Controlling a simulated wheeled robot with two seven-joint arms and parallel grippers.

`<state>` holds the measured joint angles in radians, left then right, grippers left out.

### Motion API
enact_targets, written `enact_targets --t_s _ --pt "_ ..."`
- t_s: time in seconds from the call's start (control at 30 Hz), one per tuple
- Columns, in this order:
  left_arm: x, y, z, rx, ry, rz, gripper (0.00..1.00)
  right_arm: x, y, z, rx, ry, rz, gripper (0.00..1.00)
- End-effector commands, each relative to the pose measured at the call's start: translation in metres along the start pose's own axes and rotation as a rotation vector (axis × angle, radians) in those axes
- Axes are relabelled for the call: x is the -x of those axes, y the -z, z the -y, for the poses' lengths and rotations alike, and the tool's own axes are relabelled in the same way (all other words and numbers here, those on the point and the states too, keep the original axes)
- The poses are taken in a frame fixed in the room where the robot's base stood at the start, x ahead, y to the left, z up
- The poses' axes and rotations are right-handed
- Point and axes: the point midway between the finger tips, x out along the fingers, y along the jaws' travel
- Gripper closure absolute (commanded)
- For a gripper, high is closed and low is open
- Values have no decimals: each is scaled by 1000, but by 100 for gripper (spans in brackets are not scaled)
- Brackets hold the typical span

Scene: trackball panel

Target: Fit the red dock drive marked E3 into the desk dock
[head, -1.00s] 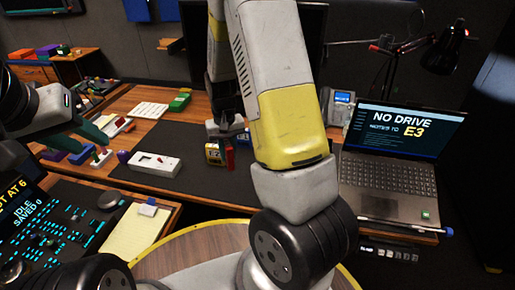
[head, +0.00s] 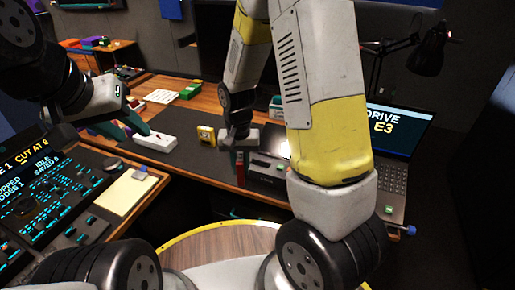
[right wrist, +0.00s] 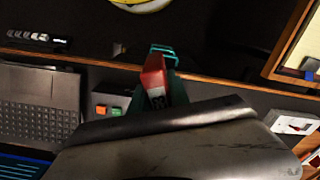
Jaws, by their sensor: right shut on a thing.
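The red drive (head: 240,170) is in my right gripper (head: 238,152), over the desk's front edge. A dark box that looks like the desk dock (head: 268,170) stands just right of the drive in the head view, with an apparent gap. Orange and green buttons (right wrist: 108,110) show in the wrist view. My left gripper (head: 128,128) has its teal fingers apart and is empty, close to a white device.
A yellow drive-like block (head: 206,135) stands on the dark mat. The white device (head: 155,142) lies left of it. The laptop (head: 392,150) at right shows "DRIVE" and "E3", partly behind my right arm. A notepad (head: 125,190) and control panel (head: 50,195) are at left.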

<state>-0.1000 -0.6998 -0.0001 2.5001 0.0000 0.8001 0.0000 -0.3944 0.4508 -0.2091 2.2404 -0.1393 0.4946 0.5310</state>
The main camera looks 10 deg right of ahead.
Motion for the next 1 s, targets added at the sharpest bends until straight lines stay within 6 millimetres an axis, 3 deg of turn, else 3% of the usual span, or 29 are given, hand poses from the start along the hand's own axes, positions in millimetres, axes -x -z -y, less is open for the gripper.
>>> enact_targets --t_s 0.2,0.43,0.73,1.0 --pt "0 0 0 0 0 0 64 -6 54 -29 -6 -1 0 100" --pt "0 0 0 0 0 0 64 -11 101 -52 -4 0 0 100" --pt "0 0 0 0 0 0 64 -13 123 -64 -1 0 0 100" --pt "0 0 0 0 0 0 64 -48 123 -63 1 0 1 100"
